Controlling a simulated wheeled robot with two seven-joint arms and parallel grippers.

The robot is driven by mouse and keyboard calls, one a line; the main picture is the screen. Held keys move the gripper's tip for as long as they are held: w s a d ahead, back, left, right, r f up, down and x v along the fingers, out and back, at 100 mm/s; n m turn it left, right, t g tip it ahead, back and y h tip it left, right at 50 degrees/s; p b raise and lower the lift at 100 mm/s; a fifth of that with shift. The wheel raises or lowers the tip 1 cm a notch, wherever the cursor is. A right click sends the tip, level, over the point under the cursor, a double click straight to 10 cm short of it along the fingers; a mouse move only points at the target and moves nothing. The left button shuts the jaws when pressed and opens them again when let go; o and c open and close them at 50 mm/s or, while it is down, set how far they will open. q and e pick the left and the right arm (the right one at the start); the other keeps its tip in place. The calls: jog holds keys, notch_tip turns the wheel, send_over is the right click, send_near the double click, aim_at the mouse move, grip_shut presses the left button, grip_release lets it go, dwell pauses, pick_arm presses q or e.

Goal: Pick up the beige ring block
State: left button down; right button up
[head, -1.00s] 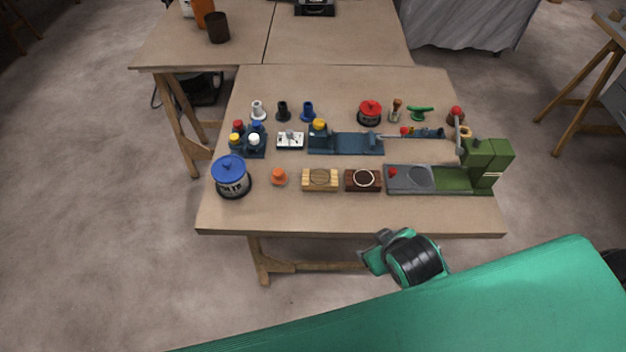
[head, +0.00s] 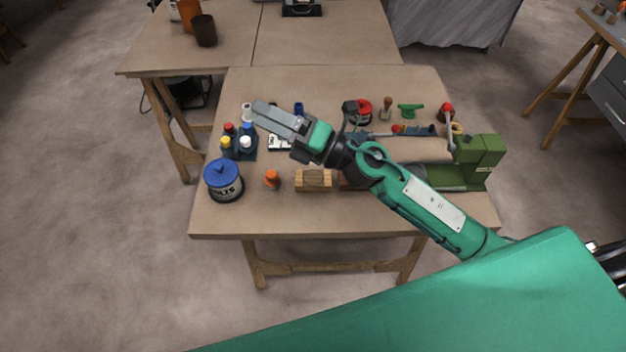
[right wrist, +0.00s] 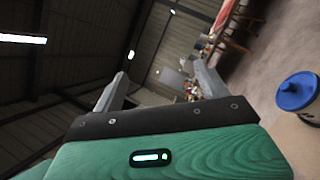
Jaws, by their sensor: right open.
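The beige ring block (head: 313,181) is a light wooden block lying near the front middle of the workbench. Its top rear edge is close under my right arm in the head view. My right gripper (head: 270,114) is raised above the bench, to the left of and behind the block in the picture, pointing to the back left. In the right wrist view its two fingers (right wrist: 160,76) are apart with nothing between them; the block does not show there. My left gripper is not in view.
An orange cone-like piece (head: 272,180) stands just left of the block, and a blue-lidded jar (head: 224,182) further left. A green machine (head: 478,160) stands at the right. My arm mostly hides the dark ring block. The bench's front strip (head: 300,218) is clear.

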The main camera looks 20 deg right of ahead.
notch_tip(320, 180, down, 3)
jog(key=a+n+g, duration=0.2)
jog(key=n+g, duration=0.5)
jog(key=n, duration=0.1)
jog(key=n+g+h, duration=0.4)
jog(key=n+h, duration=0.4)
jog(key=h, duration=0.6)
send_near(314, 178)
jog(key=p+x, duration=0.1)
jog(key=x, duration=0.1)
jog(key=shift+w+a+f+p, duration=0.1)
jog(key=shift+a+f+p, duration=0.05)
jog(key=shift+f+p, duration=0.15)
jog(key=shift+w+a+f, duration=0.1)
jog(key=shift+a+f, duration=0.1)
jog(key=shift+f, duration=0.3)
jog(key=p+x, duration=0.2)
jog(key=x, duration=0.2)
jog(key=shift+f, duration=0.15)
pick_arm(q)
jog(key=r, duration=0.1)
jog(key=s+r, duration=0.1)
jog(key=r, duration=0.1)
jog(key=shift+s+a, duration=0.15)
pick_arm(e)
jog(key=shift+a+f, duration=0.15)
jog(key=shift+f, duration=0.15)
